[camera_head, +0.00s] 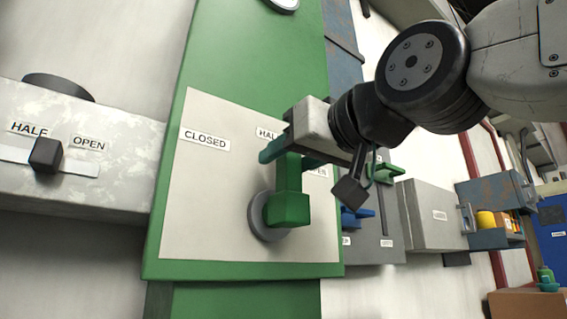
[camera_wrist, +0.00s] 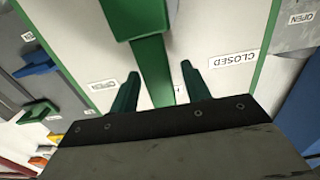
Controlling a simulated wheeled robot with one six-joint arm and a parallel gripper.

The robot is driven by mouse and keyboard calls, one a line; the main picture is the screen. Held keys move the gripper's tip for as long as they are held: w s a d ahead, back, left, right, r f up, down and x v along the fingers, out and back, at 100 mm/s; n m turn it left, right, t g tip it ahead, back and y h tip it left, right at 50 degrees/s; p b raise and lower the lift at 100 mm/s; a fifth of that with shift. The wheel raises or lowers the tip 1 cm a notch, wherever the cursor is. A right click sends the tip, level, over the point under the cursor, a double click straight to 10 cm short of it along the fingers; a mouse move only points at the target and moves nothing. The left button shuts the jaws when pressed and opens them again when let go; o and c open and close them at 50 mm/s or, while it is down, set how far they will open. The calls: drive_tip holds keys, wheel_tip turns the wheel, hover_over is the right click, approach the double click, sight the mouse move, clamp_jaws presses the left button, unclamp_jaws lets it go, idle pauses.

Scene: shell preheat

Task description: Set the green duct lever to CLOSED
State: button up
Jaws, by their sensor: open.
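The green duct lever (camera_head: 289,207) sits on a round grey hub on a pale plate (camera_head: 215,205) of a green panel. Its arm points up, towards the side of the HALF label (camera_head: 266,133); its exact setting is hard to read behind my gripper. The CLOSED label (camera_head: 205,139) is to its left, and the OPEN label (camera_head: 317,171) is partly hidden at right. My gripper (camera_head: 288,156) is open, with its fingers on either side of the lever's upper arm. In the wrist view the lever (camera_wrist: 153,68) runs between the two green fingers with gaps at both sides.
A grey box with a black knob (camera_head: 46,155) on a HALF–OPEN slot is at left. Blue (camera_head: 357,217) and green (camera_head: 384,172) levers are on a grey panel at right. Farther right are a grey cabinet (camera_head: 436,215) and an open bin (camera_head: 492,238) with coloured items.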

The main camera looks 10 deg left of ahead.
drive_tip(key=shift+x, duration=1.2)
clamp_jaws()
